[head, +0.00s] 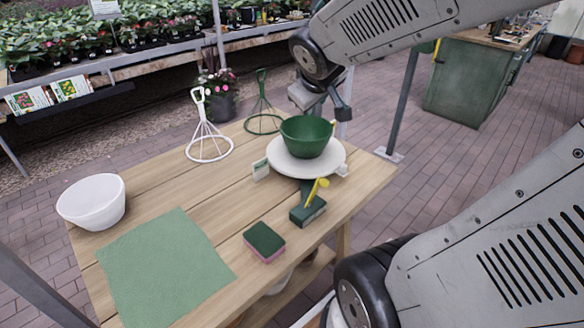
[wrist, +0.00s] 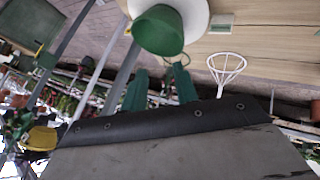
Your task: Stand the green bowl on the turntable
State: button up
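The green bowl (head: 304,138) stands upright on the round white turntable (head: 282,163) at the back right of the wooden table. It also shows in the wrist view (wrist: 158,32), with the turntable's white edge (wrist: 196,14) around it. My gripper (head: 325,108) is just behind and above the bowl's far right rim in the head view. In the wrist view my gripper's two dark green fingers (wrist: 161,78) are spread apart, with nothing between them. The bowl lies beyond the fingertips and looks clear of them. The fingertips are partly hidden in the head view.
A white wire stand (head: 208,143) and a green wire stand (head: 262,122) are left of the turntable. A white bowl (head: 92,202), a green cloth (head: 165,265), a sponge (head: 264,242) and a dark green block with a yellow handle (head: 308,211) lie nearer. Bare wood separates them.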

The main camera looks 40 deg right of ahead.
jog(key=s+a+f+g+y, duration=0.1)
jog(key=s+a+g+y, duration=0.4)
jog(key=s+a, duration=1.1)
jog(key=shift+a+f, duration=0.3)
jog(key=shift+a, duration=0.3)
